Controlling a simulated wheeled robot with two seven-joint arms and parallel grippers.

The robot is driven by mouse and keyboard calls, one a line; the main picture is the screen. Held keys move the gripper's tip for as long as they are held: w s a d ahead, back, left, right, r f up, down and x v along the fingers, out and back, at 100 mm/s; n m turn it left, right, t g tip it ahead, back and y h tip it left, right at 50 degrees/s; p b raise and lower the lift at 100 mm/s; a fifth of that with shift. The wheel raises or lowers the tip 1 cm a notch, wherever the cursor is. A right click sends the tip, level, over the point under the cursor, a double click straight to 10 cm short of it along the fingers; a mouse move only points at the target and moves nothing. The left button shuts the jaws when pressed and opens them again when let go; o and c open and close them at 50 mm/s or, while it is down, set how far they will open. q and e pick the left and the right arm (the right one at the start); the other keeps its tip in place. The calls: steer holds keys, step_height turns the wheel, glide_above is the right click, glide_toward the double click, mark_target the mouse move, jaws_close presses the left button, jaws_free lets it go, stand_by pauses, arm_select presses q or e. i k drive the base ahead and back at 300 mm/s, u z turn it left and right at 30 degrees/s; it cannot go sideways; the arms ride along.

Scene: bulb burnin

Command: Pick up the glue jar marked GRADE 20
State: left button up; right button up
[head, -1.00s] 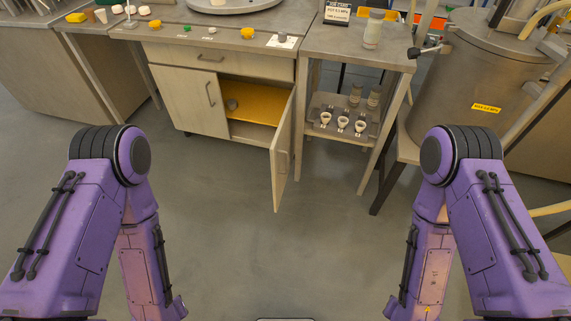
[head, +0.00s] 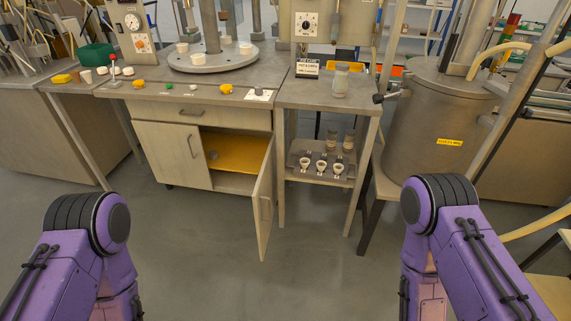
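Two more jars, one at the left (head: 332,138) and one at the right (head: 348,140), stand at the back of a tray on that table's lower shelf. Any grade marking on these jars is too small to read. My two purple arms show at the lower left and lower right. Both grippers are outside the picture, so their state is hidden.
A cupboard door (head: 263,207) stands open into the floor space, showing a yellow shelf (head: 235,152). Small white cups (head: 321,167) sit in front on the shelf tray. A large metal drum (head: 428,130) stands right of the side table. The floor in front is clear.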

mark_target(340, 77)
steer(key=k, duration=0.4)
steer(key=z, duration=1.25)
steer(key=i, duration=1.1)
steer(key=z, duration=0.15)
